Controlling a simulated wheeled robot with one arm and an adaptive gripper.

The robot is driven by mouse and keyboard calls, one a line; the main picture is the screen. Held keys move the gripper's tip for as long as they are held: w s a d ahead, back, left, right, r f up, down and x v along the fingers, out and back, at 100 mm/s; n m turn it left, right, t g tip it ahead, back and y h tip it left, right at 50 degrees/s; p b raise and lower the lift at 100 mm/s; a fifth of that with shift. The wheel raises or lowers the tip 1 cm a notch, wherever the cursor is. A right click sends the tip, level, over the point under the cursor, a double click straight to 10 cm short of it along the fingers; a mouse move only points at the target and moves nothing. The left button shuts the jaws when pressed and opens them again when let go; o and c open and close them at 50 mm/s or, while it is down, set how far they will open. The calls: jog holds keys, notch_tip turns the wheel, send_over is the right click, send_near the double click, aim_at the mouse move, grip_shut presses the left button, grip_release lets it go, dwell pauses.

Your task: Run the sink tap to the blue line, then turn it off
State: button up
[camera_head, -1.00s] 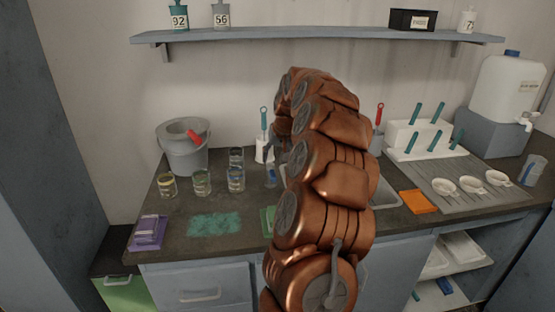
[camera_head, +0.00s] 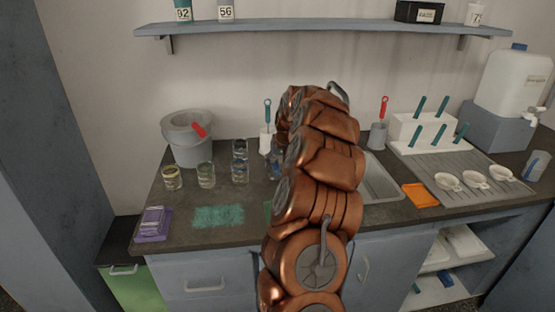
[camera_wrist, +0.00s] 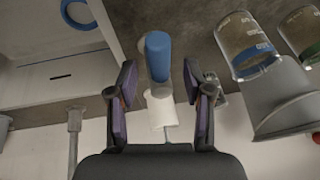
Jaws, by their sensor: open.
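In the wrist view my gripper (camera_wrist: 158,78) is open, with a purple-padded finger on each side. A blue rounded piece (camera_wrist: 158,55) shows between the fingers, apart from both pads; I cannot tell what it belongs to. The grey sink (camera_head: 381,180) is partly behind my arm in the head view. A thin grey arch (camera_head: 339,91), which looks like the tap spout, rises behind my arm. A blue ring (camera_wrist: 79,12) shows at the sink in the wrist view; its vessel is unclear. Whether water runs is not visible. My gripper is hidden in the head view.
Glass beakers (camera_head: 206,175) and a grey bucket (camera_head: 187,139) stand left of my arm. A white brush holder (camera_head: 265,142) is close to my arm. An orange cloth (camera_head: 419,195) and a draining board (camera_head: 478,182) lie right of the sink. A shelf (camera_head: 320,31) runs above.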

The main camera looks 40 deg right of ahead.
jog(key=shift+c, duration=0.3)
grip_shut()
dwell(0.6)
